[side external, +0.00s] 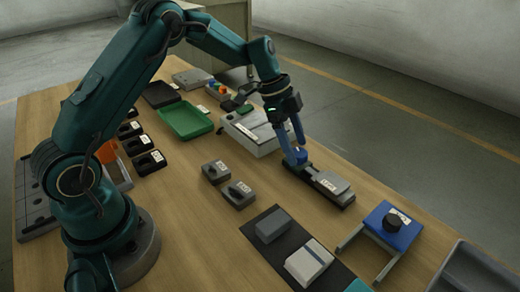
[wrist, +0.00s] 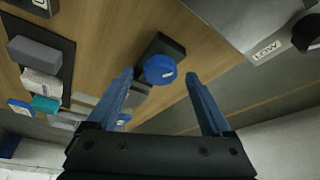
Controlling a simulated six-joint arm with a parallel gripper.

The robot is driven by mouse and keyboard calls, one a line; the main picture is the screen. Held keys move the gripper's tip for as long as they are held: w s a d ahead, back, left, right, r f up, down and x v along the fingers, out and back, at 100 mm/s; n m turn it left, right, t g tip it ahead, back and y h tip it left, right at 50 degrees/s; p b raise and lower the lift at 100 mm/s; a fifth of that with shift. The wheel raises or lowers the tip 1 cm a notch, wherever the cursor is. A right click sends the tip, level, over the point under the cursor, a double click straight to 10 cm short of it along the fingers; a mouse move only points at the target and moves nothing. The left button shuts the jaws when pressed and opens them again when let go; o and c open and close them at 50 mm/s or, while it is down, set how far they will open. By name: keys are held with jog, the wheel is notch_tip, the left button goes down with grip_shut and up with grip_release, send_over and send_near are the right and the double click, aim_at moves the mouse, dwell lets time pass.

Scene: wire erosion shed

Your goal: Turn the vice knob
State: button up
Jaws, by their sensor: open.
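The vice (side external: 333,183) is a small grey and dark block on the wooden table, right of centre in the side view. Its blue knob (wrist: 160,69) is round and sits on the vice's dark end; it also shows in the side view (side external: 301,155), partly covered by my fingers. My gripper (side external: 296,147) points down at the knob with its blue fingers apart. In the wrist view the open fingertips (wrist: 159,75) lie on either side of the knob, with gaps visible. I cannot tell how far the fingertips reach down beside it.
A white labelled box (side external: 248,132) stands just behind the vice. Two small grey switch boxes (side external: 238,194) sit to its left. A blue plate with a black knob (side external: 393,225) is at the right. A dark mat with blocks (side external: 262,249) lies in front; a green tray (side external: 185,119) is behind.

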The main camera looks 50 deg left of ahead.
jog(key=shift+d+f, duration=0.1)
jog(key=shift+f, duration=0.2)
grip_shut()
